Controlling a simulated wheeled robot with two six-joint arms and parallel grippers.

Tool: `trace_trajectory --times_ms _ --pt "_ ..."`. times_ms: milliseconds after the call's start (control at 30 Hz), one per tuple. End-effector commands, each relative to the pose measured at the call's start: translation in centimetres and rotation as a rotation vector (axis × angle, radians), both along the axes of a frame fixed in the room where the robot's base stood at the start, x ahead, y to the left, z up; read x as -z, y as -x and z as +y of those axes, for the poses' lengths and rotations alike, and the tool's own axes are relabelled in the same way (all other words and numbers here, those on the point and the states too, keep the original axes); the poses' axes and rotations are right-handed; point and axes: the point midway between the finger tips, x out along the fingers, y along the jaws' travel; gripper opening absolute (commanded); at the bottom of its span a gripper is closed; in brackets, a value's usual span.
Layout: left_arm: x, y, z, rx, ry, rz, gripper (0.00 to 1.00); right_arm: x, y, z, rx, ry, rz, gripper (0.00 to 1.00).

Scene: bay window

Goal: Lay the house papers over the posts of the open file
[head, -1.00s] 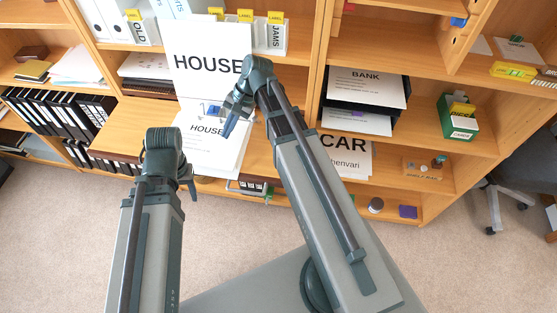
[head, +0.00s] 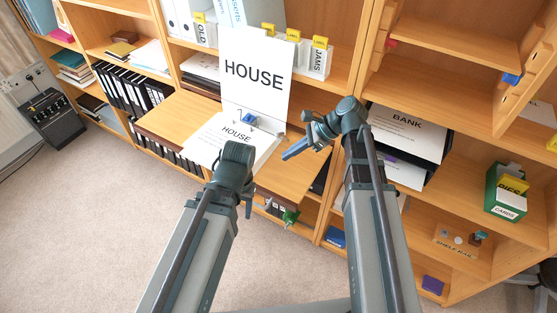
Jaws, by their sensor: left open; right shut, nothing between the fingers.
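The open file stands on the wooden ledge, its white cover (head: 255,76) marked HOUSE upright. A small blue part (head: 249,118) sits at its foot; the posts are too small to make out clearly. The house papers (head: 212,139), a white stack marked HOUSE, lie flat in front of the cover. I cannot tell whether they are over the posts. My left gripper (head: 246,205) is open, in front of and below the papers, its wrist overlapping their near edge in the picture. My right gripper (head: 286,155) is shut and empty, to the right of the papers.
Label-tabbed files (head: 314,60) stand on the shelf behind. A black tray with BANK papers (head: 407,125) is right of my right arm. A green card box (head: 505,195) stands further right. Black binders (head: 130,88) fill a shelf at left. Bare ledge (head: 180,118) shows left of the papers.

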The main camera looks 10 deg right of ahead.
Motion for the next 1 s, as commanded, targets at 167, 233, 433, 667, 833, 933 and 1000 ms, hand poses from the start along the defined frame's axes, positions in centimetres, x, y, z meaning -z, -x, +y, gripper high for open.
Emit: trace_trajectory --times_ms 167,233,433,667,833,933,1000 --pt "3.2 0.0 0.0 0.0 0.0 0.0 0.53 3.2 -0.1 2.4 -0.004 0.0 -0.001 0.0" --pt "4.2 0.0 0.0 0.0 0.0 0.0 0.53 4.2 -0.2 3.4 -0.004 0.0 -0.002 0.0" --pt "6.7 0.0 0.0 0.0 0.0 0.0 0.53 6.7 -0.4 6.0 -0.004 0.0 -0.002 0.0" --pt "6.2 0.0 0.0 0.0 0.0 0.0 0.53 6.2 -0.7 8.9 -0.004 0.0 -0.002 0.0" --pt "6.2 0.0 0.0 0.0 0.0 0.0 0.53 6.2 -0.8 9.9 -0.001 0.0 -0.002 0.0" --pt "6.2 0.0 0.0 0.0 0.0 0.0 0.53 6.2 -0.8 10.1 -0.001 0.0 -0.002 0.0" --pt "6.2 0.0 0.0 0.0 0.0 0.0 0.53 6.2 -0.8 10.1 -0.001 0.0 -0.002 0.0"
